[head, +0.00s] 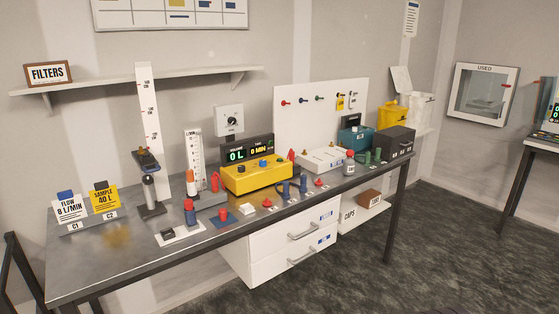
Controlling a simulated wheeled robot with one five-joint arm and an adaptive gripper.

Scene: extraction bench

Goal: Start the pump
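The pump appears to be the yellow box (256,180) near the middle of the grey bench. A small blue knob or button shows on its top. A dark display (247,150) behind it reads 0 L and 0 MIN in green. The box's buttons are too small to tell their states. My gripper is not in this view.
The long bench (130,262) has drawers (290,252) below. Cards reading FLOW 8 L/MIN (68,208) and SAMPLE 40 L (104,198) stand at left. Red and blue small parts line its front. A white box (320,158) sits right of the pump. The dark floor in front is clear.

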